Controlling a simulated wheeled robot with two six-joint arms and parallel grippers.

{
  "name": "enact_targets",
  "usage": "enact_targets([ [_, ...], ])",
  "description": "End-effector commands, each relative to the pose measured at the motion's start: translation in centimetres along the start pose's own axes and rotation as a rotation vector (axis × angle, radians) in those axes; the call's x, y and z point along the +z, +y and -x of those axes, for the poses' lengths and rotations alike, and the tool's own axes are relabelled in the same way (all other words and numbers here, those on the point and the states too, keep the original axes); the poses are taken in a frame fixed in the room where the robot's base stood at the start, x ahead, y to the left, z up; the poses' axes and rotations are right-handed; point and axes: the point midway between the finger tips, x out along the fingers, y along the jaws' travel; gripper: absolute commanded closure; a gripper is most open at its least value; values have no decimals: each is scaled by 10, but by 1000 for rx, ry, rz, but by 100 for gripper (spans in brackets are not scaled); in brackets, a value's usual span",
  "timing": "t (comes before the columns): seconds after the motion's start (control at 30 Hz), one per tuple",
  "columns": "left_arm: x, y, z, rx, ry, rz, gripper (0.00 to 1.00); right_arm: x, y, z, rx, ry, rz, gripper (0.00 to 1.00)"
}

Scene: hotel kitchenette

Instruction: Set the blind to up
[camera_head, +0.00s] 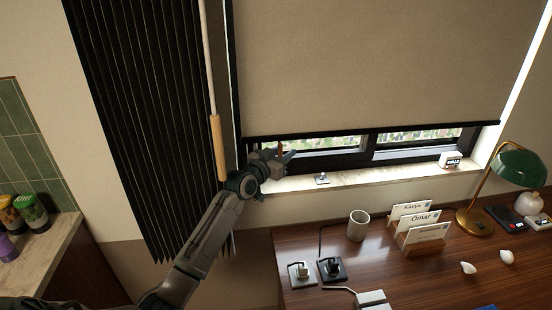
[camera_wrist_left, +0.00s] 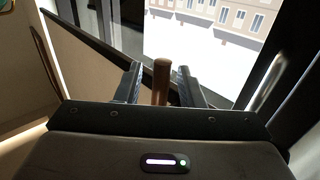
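The beige roller blind (camera_head: 365,65) hangs over most of the window, with its dark bottom bar (camera_head: 370,129) a little above the sill. My left gripper (camera_head: 284,156) is at the window's lower left corner, just below that bar. In the left wrist view, a brown upright peg (camera_wrist_left: 161,80) stands between the fingertips (camera_wrist_left: 160,84), with a narrow gap on each side, so the gripper looks open around it. The peg (camera_head: 281,149) shows as a small reddish stick in the head view. I cannot tell what it is attached to. My right gripper is out of view.
A dark pleated curtain (camera_head: 135,110) and a wand with a wooden grip (camera_head: 217,147) hang left of the window. The desk below has a mug (camera_head: 358,225), card holders (camera_head: 421,228) and a green lamp (camera_head: 520,166).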

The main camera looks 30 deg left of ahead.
Motion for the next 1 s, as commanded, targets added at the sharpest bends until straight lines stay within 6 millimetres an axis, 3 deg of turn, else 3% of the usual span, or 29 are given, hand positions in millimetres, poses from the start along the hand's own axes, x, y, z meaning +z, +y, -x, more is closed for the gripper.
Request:
enact_targets([
  [0.5,3,-1,90,0,-2,-6,65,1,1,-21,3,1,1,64],
  [0.7,1,0,102,0,-1,-1,65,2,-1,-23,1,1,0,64],
  [1.0,1,0,103,1,0,0,65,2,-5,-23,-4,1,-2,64],
])
